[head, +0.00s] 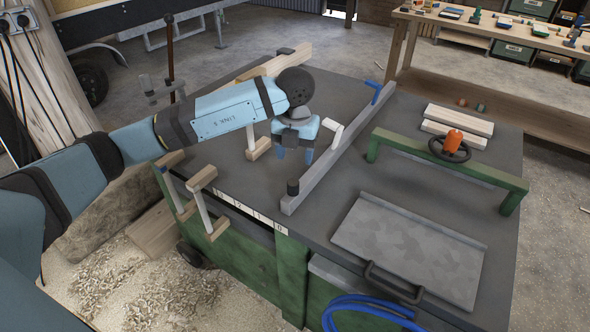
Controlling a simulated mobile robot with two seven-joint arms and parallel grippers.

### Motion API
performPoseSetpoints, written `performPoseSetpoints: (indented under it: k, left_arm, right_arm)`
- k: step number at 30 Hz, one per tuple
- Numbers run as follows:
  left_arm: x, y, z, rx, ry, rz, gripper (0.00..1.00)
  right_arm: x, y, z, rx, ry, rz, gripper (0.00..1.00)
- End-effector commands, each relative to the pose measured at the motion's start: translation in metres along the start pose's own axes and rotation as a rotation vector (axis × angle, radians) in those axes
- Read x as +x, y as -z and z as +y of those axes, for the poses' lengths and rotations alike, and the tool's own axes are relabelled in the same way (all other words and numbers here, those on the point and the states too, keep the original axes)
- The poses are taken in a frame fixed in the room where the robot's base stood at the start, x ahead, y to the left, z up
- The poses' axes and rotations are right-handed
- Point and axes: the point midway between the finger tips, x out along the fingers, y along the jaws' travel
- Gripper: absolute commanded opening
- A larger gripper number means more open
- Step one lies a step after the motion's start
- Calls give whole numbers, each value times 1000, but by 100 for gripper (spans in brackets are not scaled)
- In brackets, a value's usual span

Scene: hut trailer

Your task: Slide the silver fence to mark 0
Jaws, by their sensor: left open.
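The silver fence (335,157) is a long grey bar lying diagonally across the dark table top. It has a black knob (292,187) at its near end, a white lever (333,130) near its middle and a blue handle (377,93) at its far end. A white number scale (250,211) lies along the near-left table edge, with 0 at its right end. The fence's near end lies just behind the 0 end; its exact reading is unclear. My left gripper (294,155) points down, open and empty, over the table just left of the fence. My right gripper is out of view.
A green frame (450,167) with an orange knob and dark handwheel stands right of the fence. A grey plate (408,250) lies in front of it. Wooden clamp pieces (203,178) stand at the left edge. Pale boards (459,120) lie at the back right.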

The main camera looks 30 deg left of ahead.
Motion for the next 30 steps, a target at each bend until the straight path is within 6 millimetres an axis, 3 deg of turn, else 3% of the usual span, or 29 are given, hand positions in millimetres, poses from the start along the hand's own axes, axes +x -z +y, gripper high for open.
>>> performPoseSetpoints:
  k: [3, 7, 24, 27, 30]
  left_arm:
    - [-17, 0, 0, 2, 0, -2, 58]
    - [-26, 0, -1, 2, -1, 1, 58]
    - [-27, 1, -2, 5, 4, 4, 58]
    - [-16, 11, -16, 38, 64, 35, 58]
    - [6, 37, -50, 114, 228, 113, 58]
  right_arm:
    - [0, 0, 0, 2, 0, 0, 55]
    - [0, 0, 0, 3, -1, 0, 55]
    - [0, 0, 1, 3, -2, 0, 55]
    - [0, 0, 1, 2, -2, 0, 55]
    - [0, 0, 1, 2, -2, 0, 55]
